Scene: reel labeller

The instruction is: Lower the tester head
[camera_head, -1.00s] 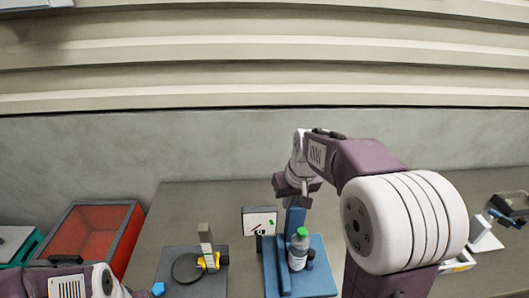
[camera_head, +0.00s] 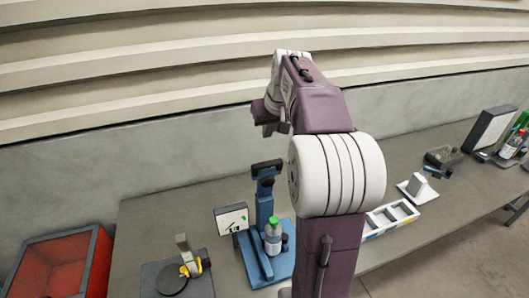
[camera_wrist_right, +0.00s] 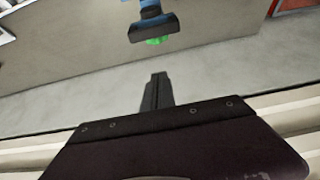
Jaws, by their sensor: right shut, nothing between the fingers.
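The blue tester (camera_head: 264,208) stands on the table with a flat blue base and an upright column. Its dark-topped tester head (camera_head: 267,168) is at the top of the column, above a clear bottle (camera_head: 272,244) with a green cap. In the right wrist view the tester head (camera_wrist_right: 152,28) shows beyond my fingers, with the green cap (camera_wrist_right: 156,41) partly hidden under it. My right gripper (camera_head: 268,128) is shut and empty, above the tester head and apart from it. Its closed fingers show in the right wrist view (camera_wrist_right: 158,80). My left gripper is out of view.
A small screen (camera_head: 231,218) stands left of the tester. A grey stand with a black disc (camera_head: 172,281) and a red bin (camera_head: 55,265) are further left. A white divided tray (camera_head: 392,217) lies right of my right arm. A wall runs close behind the table.

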